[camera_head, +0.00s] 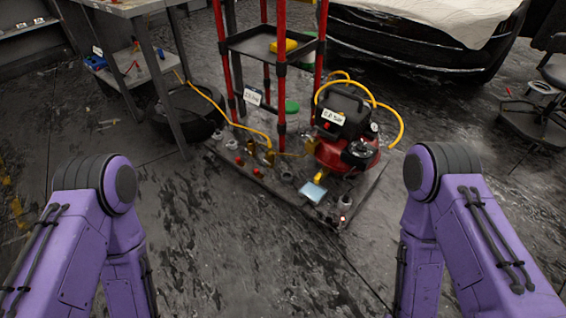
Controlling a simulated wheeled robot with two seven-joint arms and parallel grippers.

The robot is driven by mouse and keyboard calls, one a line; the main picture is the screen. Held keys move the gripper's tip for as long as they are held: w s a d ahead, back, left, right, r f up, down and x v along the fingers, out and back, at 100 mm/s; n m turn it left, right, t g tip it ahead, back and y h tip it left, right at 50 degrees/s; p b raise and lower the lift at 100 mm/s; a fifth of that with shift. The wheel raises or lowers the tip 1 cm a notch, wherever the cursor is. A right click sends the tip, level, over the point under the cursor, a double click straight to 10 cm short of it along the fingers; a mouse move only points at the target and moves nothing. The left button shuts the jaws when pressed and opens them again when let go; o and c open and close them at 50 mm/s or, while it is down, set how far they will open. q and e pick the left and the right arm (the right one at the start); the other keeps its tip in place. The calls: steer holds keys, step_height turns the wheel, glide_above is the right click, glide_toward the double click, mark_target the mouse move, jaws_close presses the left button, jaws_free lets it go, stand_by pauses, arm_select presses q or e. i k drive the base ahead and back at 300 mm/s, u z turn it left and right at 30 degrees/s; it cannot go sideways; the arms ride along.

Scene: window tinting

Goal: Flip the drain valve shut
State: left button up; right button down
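A red and black air compressor (326,153) with a label stands near the right end of a low dark platform (262,186). A small yellow part (319,177) sits low at the front of the compressor. It may be the drain valve, but it is too small to tell, and I cannot make out its position. Several small metal and red fittings (287,173) stand on the platform. My two purple arms come in from the lower left and lower right, well apart from the compressor. Neither gripper shows in the view.
A red-post rack (281,95) with a black shelf stands on the platform, left of the compressor. A yellow hose (400,122) loops around the compressor. A light-blue flat piece (313,192) lies at the platform's front. A workbench is at left, a dark car behind. Floor in front is clear.

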mark_target(317, 179)
steer(key=u, duration=0.15)
steer(key=i, duration=1.45)
steer(key=z, duration=0.4)
